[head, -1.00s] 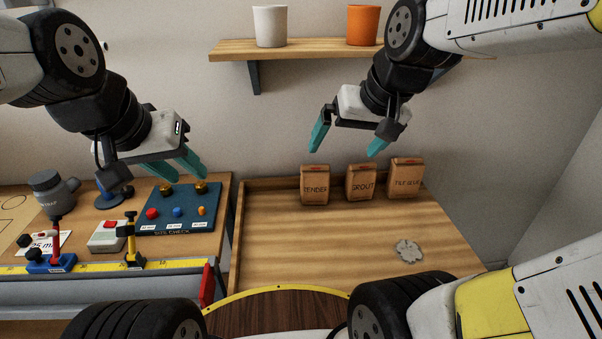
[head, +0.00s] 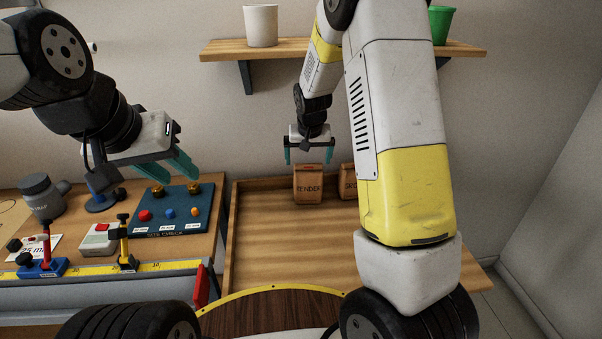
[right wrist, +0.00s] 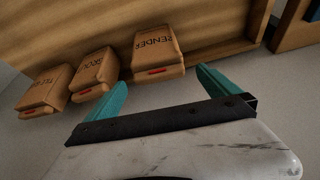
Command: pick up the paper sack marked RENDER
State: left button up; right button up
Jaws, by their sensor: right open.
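The brown paper sack marked RENDER (head: 308,188) stands upright near the back of the wooden tray table (head: 285,250). In the right wrist view the RENDER sack (right wrist: 157,52) is the rightmost of three sacks, with its lettering readable. My right gripper (head: 309,158) is open and empty, just above and behind the top of the RENDER sack. Its two teal fingers (right wrist: 161,82) are spread, with the sack beyond their tips and apart from them. My left gripper (head: 182,180) is open and empty over the bench at the left.
The GROUT sack (head: 348,181) stands right of RENDER, partly hidden by my right arm. The TILE GLUE sack (right wrist: 45,90) shows in the right wrist view. A shelf (head: 285,48) with pots hangs above. A fitting bench with a blue panel (head: 172,222) is at left.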

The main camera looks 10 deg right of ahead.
aim_at(308, 176)
jog(key=x, duration=1.1)
jog(key=shift+d+f, duration=0.15)
jog(key=shift+f, duration=0.25)
jog(key=c, duration=1.6)
jog(key=shift+r, duration=0.1)
jog(key=shift+c, duration=1)
jog(key=shift+w+r, duration=0.1)
jog(key=shift+r, duration=0.05)
